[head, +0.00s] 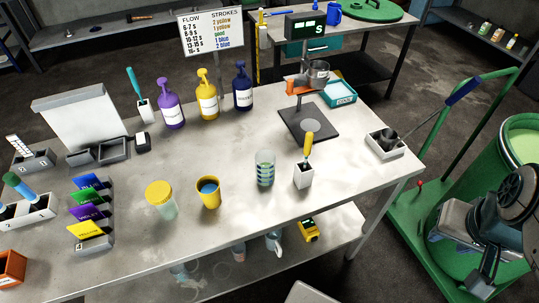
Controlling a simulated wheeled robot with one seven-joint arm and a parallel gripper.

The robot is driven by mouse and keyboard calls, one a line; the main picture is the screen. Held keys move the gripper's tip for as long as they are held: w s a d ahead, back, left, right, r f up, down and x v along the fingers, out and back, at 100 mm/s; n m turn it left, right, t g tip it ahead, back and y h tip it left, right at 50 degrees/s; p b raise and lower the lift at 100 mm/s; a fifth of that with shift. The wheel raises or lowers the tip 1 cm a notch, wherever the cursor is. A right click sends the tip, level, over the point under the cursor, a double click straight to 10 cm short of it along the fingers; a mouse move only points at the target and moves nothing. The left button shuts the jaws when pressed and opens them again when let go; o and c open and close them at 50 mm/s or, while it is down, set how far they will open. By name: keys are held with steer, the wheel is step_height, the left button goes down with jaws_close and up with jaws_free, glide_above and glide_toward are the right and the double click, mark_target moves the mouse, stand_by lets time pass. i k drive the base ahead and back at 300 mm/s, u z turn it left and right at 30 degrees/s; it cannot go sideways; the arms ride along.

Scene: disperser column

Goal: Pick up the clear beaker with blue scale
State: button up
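The clear beaker with blue scale (265,169) stands upright on the grey worktable (240,240), right of the table's middle and near its front side. Blue bands run around its see-through wall. My gripper (483,281) is at the lower right of the head view, off the table's right end and well apart from the beaker. It looks dark and small, and its fingers cannot be made out clearly. Nothing visible is held in it.
A white holder with a yellow-handled tool (304,175) stands close right of the beaker. A yellow cup (208,192) and a yellow-lidded jar (161,201) stand to its left. A dark stand base (309,124) is behind. A green drum (510,190) on a cart is at right.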

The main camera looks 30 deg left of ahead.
mark_target(265, 159)
steer(key=u, duration=0.9)
steer(key=i, duration=0.25)
steer(key=u, duration=0.8)
steer(key=k, duration=1.25)
steer(key=u, duration=0.75)
steer(key=i, duration=1)
steer(key=z, duration=0.45)
steer(key=i, duration=0.55)
steer(key=z, duration=0.75)
